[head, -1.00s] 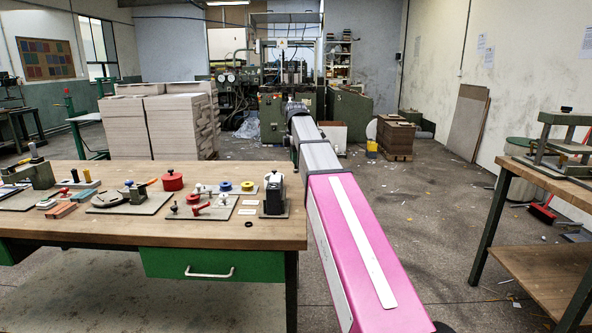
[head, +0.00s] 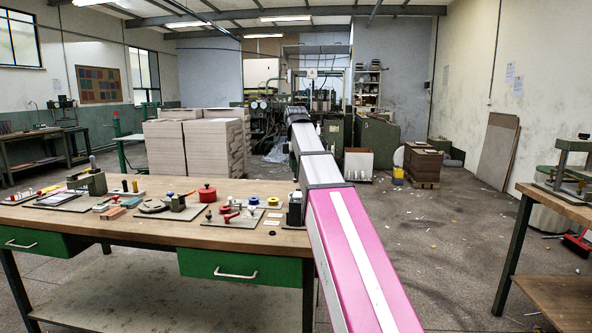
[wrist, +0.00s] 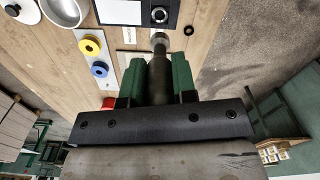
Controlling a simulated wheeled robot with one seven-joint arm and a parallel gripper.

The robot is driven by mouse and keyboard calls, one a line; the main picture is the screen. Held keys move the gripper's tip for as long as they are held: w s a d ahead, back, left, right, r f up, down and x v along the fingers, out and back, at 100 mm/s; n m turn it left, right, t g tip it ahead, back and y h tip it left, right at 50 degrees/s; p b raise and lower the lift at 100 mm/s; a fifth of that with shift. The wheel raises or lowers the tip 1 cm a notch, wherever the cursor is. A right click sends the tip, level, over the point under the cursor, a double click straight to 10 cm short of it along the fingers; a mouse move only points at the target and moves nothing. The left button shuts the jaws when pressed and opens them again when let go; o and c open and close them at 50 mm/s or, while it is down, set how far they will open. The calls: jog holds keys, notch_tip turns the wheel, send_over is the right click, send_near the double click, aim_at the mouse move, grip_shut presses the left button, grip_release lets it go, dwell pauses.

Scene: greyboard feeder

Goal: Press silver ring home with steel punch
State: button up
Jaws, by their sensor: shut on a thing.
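In the wrist view my gripper (wrist: 158,82) is shut on the steel punch (wrist: 157,68), a dark round shaft with a paler steel tip pointing to the top of the picture. A small silver ring (wrist: 160,14) shows on the dark fixture (wrist: 160,5) at the top edge, just beyond the punch tip. I cannot tell whether tip and ring touch, nor how deep the ring sits. In the head view the dark fixture (head: 295,208) stands at the bench's right end, partly beside my arm. My gripper cannot be made out there.
The wooden bench (head: 150,222) holds several fixtures to the left, with a red round pot (head: 207,193). A yellow disc (wrist: 88,47), a blue disc (wrist: 99,69) and a loose black ring (wrist: 188,30) lie near the punch. Open floor (head: 450,240) lies right of the bench.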

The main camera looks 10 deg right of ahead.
aim_at(296, 178)
jog(key=shift+f, duration=2.9)
jog(key=shift+f, duration=0.55)
jog(key=shift+r, duration=3.55)
